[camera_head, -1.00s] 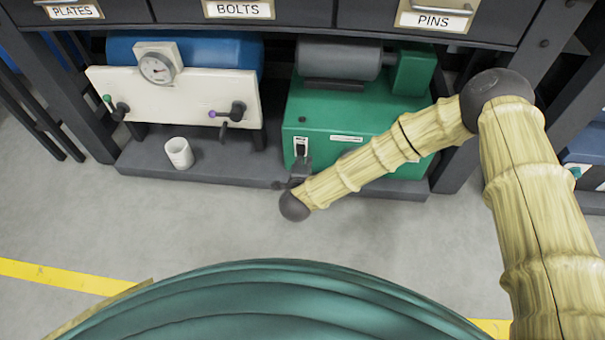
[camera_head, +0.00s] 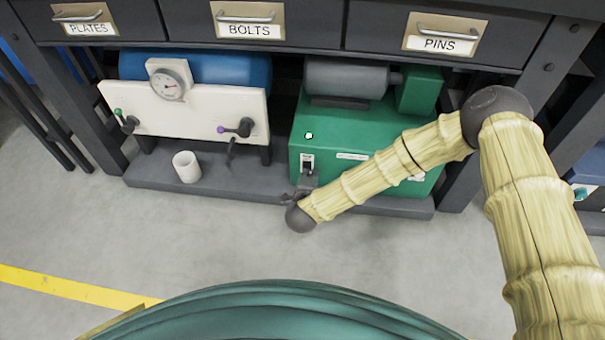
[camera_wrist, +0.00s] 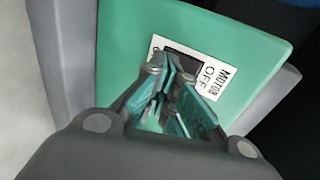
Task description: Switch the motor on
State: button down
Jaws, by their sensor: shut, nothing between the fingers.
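The green motor box (camera_head: 350,135) stands on the low shelf, with a grey motor (camera_head: 345,78) on top. On its front face is the switch (camera_head: 307,164), a dark rocker in a white plate. In the wrist view the switch (camera_wrist: 184,56) sits in a white label (camera_wrist: 211,76) reading MOTOR and OFF; the other word is mostly covered. A small lamp (camera_head: 309,135) on the box top is lit pale. My gripper (camera_wrist: 169,74) is shut and empty, its tips at the lower edge of the switch; I cannot tell whether they touch it.
Left of the box is a cream panel (camera_head: 185,112) with a gauge (camera_head: 169,79) and two valve handles before a blue tank (camera_head: 225,70). A white cup (camera_head: 187,167) stands on the shelf (camera_head: 240,182). Labelled drawers hang above. The grey floor in front is clear.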

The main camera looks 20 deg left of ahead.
jog(key=shift+r+p, duration=0.8)
jog(key=shift+p, duration=0.05)
jog(key=shift+s+d+p, duration=0.2)
jog(key=shift+s+p, duration=0.15)
jog(key=shift+s, duration=0.2)
jog(key=s+d+r+p, duration=0.2)
jog(key=s+p, duration=0.3)
jog(key=s, duration=0.7)
jog(key=shift+d+p, duration=0.35)
jog(key=shift+d, duration=0.25)
jog(key=shift+s, duration=0.1)
